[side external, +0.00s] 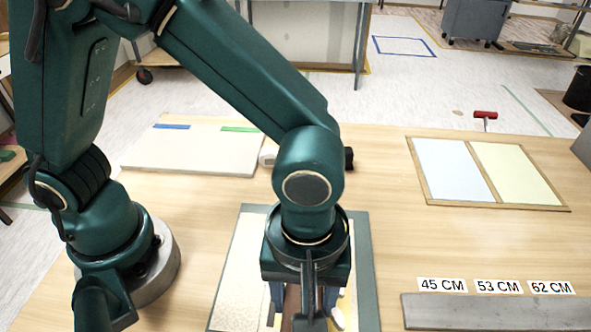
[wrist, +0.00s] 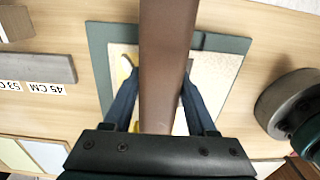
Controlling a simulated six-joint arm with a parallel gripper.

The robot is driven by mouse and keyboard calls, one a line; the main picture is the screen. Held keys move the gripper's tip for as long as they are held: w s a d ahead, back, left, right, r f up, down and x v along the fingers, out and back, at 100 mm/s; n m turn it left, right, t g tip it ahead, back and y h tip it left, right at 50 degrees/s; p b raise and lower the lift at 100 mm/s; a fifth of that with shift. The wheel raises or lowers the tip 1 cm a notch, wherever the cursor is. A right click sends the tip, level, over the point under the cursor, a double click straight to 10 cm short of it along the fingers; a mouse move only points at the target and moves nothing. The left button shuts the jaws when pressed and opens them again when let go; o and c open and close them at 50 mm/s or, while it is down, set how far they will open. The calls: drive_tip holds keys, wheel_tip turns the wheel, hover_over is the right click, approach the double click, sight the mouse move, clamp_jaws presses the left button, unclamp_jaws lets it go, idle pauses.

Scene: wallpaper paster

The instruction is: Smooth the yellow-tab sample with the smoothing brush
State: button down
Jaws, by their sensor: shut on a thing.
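My gripper (wrist: 160,88) is shut on a long brown brush (wrist: 165,60), seen between the two dark blue fingers. In the side view my gripper (side external: 305,308) is over the sample, with part of the brown brush (side external: 291,300) showing below it. The cream, speckled sample (side external: 238,270) lies on a grey-green board (side external: 364,255); it also shows in the wrist view (wrist: 217,75). A yellow patch (wrist: 128,62), perhaps the tab, shows left of the brush, partly behind a finger. The brush's lower edge is hidden, so contact with the sample cannot be told.
A pale board (side external: 190,152) with blue and green tabs lies at back left. A wooden frame with a blue panel (side external: 453,170) and a yellow panel (side external: 513,174) lies at right. A grey bar (side external: 495,311) lies front right below centimetre labels. A red-handled tool (side external: 485,115) stands behind.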

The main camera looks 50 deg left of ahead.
drive_tip(key=w+d, duration=0.4)
drive_tip(key=shift+d, duration=0.1)
drive_tip(key=s+a, duration=0.6)
drive_tip(key=a, duration=0.1)
drive_tip(key=shift+s, duration=0.35)
drive_tip(key=shift+s+a+r, duration=0.15)
drive_tip(key=shift+s, duration=0.05)
wheel_tip(320, 180, up, 8)
drive_tip(key=c, duration=1)
unclamp_jaws()
clamp_jaws()
